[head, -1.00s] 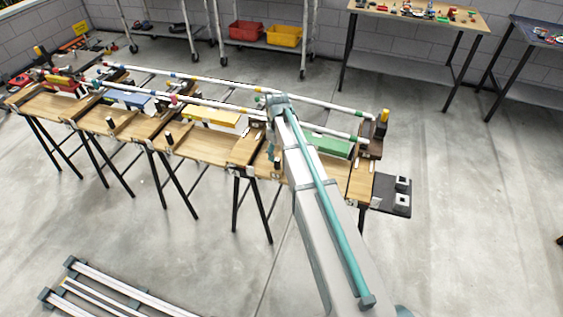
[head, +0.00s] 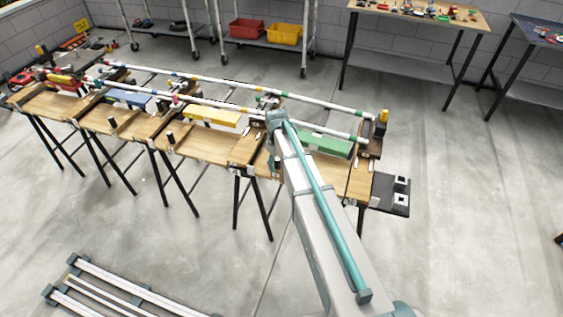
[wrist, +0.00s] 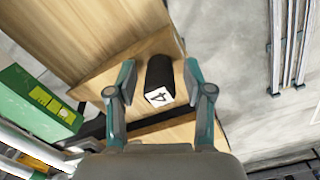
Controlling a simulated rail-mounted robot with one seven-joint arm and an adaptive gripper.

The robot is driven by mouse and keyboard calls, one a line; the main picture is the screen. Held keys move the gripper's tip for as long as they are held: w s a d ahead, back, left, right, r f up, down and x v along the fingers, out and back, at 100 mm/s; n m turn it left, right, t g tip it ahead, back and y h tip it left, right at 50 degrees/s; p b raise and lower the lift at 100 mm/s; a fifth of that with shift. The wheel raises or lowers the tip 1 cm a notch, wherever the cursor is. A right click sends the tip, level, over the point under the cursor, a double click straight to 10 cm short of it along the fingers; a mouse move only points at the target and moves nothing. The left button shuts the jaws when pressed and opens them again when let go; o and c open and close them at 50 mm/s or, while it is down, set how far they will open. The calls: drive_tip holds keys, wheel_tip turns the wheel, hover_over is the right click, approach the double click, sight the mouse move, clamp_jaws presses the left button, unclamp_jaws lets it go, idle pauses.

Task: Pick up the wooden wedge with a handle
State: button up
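In the wrist view a black upright handle (wrist: 160,72) with a white label marked 4 stands on a pale wooden piece (wrist: 105,82), which looks like the wedge. My gripper (wrist: 160,78) is open, with one teal-grey finger on each side of the handle. Gaps show between the fingers and the handle; I cannot tell how deep it sits between them. In the head view my arm (head: 310,195) reaches over the right part of the long wooden bench (head: 205,150) and hides my gripper and this wedge. Another black handle (head: 170,138) stands further left on the bench.
A green block (head: 327,144) lies right of my arm on the bench; it also shows in the wrist view (wrist: 38,105). White rails (head: 215,105) run along the bench. A black end plate (head: 391,193) juts out at right. The floor in front is mostly clear.

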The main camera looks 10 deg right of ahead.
clamp_jaws()
drive_tip(key=shift+r, duration=0.1)
